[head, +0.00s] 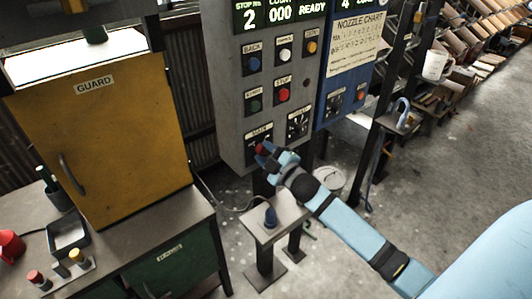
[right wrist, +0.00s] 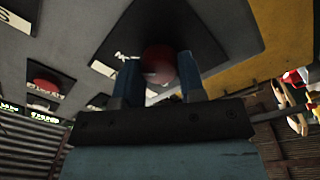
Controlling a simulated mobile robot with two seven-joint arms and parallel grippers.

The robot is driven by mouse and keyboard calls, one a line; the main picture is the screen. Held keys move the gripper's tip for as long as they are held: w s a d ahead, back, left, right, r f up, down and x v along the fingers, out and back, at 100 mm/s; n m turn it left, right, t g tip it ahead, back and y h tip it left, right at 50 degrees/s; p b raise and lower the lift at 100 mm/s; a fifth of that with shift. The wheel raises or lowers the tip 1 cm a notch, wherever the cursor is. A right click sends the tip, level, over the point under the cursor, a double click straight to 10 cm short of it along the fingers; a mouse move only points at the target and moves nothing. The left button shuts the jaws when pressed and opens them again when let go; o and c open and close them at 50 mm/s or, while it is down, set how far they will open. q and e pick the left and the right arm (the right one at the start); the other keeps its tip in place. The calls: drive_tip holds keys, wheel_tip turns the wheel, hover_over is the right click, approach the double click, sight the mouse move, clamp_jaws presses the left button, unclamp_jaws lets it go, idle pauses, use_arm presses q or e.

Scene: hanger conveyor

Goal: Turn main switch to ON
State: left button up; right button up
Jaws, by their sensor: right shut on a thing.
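The main switch has a red round knob (right wrist: 158,62) on a dark plate; it sits at the lower left of the grey control panel (head: 232,130). In the head view a bit of the red knob (head: 260,149) shows at my right gripper (head: 268,154). In the right wrist view the two blue fingers of my right gripper (right wrist: 158,72) are on either side of the knob and closed on it. The knob's pointer and most of its plate are hidden in the head view, so I cannot tell its setting. My left gripper is not in view.
Above the switch are the red stop button (head: 283,95), other coloured buttons and a black dial (head: 298,124). The lit display (head: 283,12) reads READY. A yellow guard cabinet (head: 110,140) stands left. A small stand (head: 272,222) with a blue piece is below.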

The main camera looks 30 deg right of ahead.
drive_tip(key=o, duration=0.9)
drive_tip(key=shift+s+f, duration=0.1)
drive_tip(key=shift+s, duration=0.2)
drive_tip(key=s, duration=0.4)
drive_tip(key=s+b, duration=0.1)
drive_tip(key=s, duration=0.3)
drive_tip(key=s+d+b, duration=0.1)
drive_tip(key=s, duration=0.4)
drive_tip(key=shift+f, duration=0.3)
